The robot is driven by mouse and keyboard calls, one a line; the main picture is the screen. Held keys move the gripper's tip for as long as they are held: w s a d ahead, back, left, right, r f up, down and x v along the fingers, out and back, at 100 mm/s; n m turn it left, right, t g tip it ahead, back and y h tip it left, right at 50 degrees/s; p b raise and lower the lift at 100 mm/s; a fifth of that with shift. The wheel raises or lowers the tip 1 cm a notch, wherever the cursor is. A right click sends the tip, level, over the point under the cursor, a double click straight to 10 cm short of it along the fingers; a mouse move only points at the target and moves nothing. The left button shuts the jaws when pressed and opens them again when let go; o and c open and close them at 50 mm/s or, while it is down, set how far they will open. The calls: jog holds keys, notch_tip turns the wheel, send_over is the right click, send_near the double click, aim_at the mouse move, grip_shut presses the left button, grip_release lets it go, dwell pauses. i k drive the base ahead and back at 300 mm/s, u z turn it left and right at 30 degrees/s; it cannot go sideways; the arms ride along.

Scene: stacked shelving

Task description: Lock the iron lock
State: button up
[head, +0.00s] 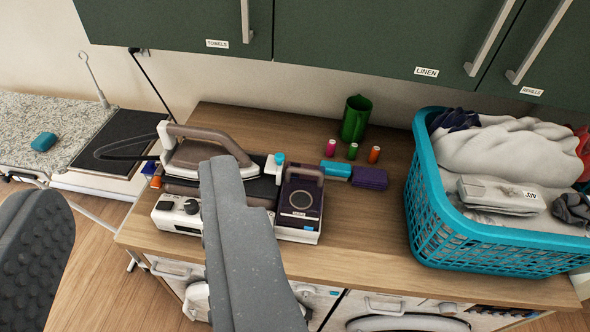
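A brown and white iron (205,147) rests on a white and dark base station (180,214) on the wooden counter. A small white piece with a teal top (279,160) stands by the iron's tip, at the station's right; I cannot tell for certain whether it is the iron lock or how it is set. My gripper (132,185) is open, with its two grey fingers wide apart and nothing between them. The right finger covers part of the station's front and seems to be above it. The left finger is out over the floor side.
A dark purple handled unit (299,203) adjoins the station. A green mug (355,119), several thread spools and a teal-and-purple brush-like item (368,177) lie behind. A teal laundry basket (450,240) stands right. Green cabinets (380,30) hang above.

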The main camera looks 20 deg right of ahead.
aim_at(275, 163)
jog(key=z, duration=0.3)
jog(key=i, duration=1)
jog(key=u, duration=0.45)
jog(key=k, duration=1.1)
jog(key=z, duration=0.45)
jog(key=i, duration=0.5)
